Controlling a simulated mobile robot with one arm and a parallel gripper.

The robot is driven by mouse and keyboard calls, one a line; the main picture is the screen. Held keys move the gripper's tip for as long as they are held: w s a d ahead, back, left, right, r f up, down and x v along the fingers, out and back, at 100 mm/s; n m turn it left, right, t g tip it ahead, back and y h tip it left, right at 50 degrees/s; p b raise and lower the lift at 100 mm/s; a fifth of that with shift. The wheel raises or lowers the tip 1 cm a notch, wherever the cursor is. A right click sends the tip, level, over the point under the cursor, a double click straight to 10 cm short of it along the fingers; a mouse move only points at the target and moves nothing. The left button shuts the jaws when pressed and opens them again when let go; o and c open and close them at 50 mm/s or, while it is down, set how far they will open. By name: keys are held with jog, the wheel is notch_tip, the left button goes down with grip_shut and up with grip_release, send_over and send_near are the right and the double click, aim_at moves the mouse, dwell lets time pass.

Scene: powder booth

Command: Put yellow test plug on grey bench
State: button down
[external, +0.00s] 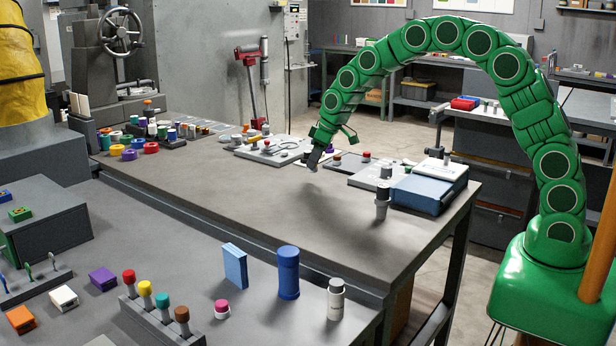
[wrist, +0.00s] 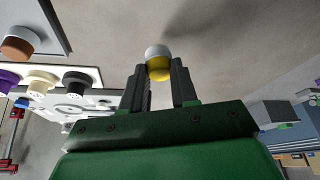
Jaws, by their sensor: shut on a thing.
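My gripper (wrist: 158,76) is shut on the yellow test plug (wrist: 158,69), which has a yellow body and a pale grey-white end and sits between the two dark fingertips. In the external view my gripper (external: 313,162) points down over the back part of the long grey bench (external: 270,210). The plug cannot be made out there. A grey surface fills the background beyond the plug in the wrist view. I cannot tell whether the plug touches it.
A pale board with round pieces (external: 270,148) lies left of my gripper. Coloured caps (external: 130,154) crowd the bench's far left. The bench's middle and front are clear.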

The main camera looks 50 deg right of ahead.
aim_at(314, 172)
jog(key=shift+w+f, duration=0.1)
jog(key=shift+f, duration=1.65)
jog(key=shift+f, duration=0.1)
jog(key=c, duration=0.9)
grip_release()
jog(key=shift+o, duration=0.2)
jog(key=v, duration=1.2)
jog(key=s+d+r+m+g, duration=0.1)
jog(key=s+g, duration=0.1)
jog(key=s, duration=1.5)
jog(key=s+d+r+m+g+h, duration=0.1)
jog(key=s+m+g, duration=0.1)
jog(key=s, duration=1.5)
jog(key=s+d+r+m+g, duration=0.1)
jog(key=s+d+r+g, duration=0.1)
jog(key=s, duration=1.5)
jog(key=shift+m+h, duration=0.3)
jog(key=shift+h, duration=0.1)
